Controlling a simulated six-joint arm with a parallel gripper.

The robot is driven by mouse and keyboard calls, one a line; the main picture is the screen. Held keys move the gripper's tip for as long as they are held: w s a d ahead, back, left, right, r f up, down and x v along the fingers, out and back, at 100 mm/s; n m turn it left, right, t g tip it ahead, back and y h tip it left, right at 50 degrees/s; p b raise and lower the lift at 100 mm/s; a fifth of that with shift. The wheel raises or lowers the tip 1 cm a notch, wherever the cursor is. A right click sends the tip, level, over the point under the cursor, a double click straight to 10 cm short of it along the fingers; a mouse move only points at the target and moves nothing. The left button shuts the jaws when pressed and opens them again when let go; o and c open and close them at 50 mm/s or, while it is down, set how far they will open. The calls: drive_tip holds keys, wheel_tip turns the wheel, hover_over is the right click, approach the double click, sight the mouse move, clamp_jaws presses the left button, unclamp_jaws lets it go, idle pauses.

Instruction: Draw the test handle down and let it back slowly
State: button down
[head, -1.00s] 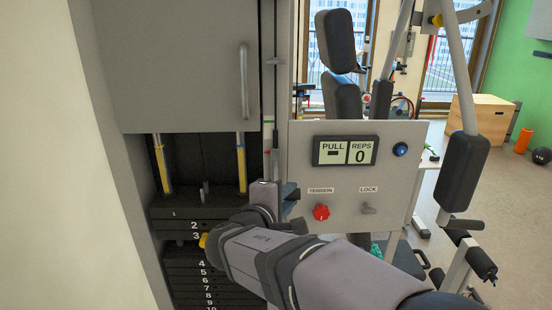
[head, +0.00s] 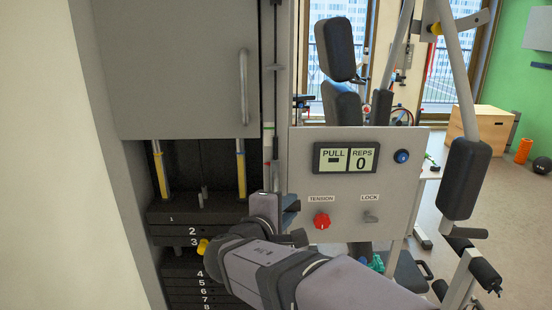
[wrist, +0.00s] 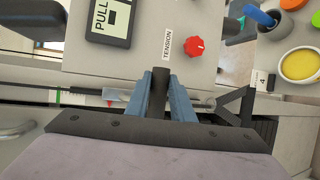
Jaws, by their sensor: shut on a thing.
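My gripper (head: 288,208) is beside the left edge of the grey control panel (head: 300,175). In the wrist view, its blue fingers (wrist: 161,95) are shut on a dark bar, the test handle (wrist: 160,82). The handle is largely hidden in the head view. The weight stack (head: 185,290) is at the left, with a yellow pin (head: 202,246) by plate 3. A dark gap shows between plates 3 and 4. My arm covers part of the stack.
The red TENSION knob (head: 322,221) and the LOCK knob (head: 370,216) sit just right of my gripper. A padded machine arm (head: 465,178) hangs farther right. Coloured cups (wrist: 298,65) show in the wrist view. Open floor lies at the right.

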wheel_tip(320, 180, up, 8)
drive_tip(key=p, duration=0.5)
drive_tip(key=shift+r, duration=0.15)
drive_tip(key=c, duration=1)
unclamp_jaws()
drive_tip(key=shift+r, duration=0.1)
drive_tip(key=shift+s+a+r, duration=0.1)
drive_tip(key=shift+b+v, duration=0.45)
drive_tip(key=shift+v, duration=2.9)
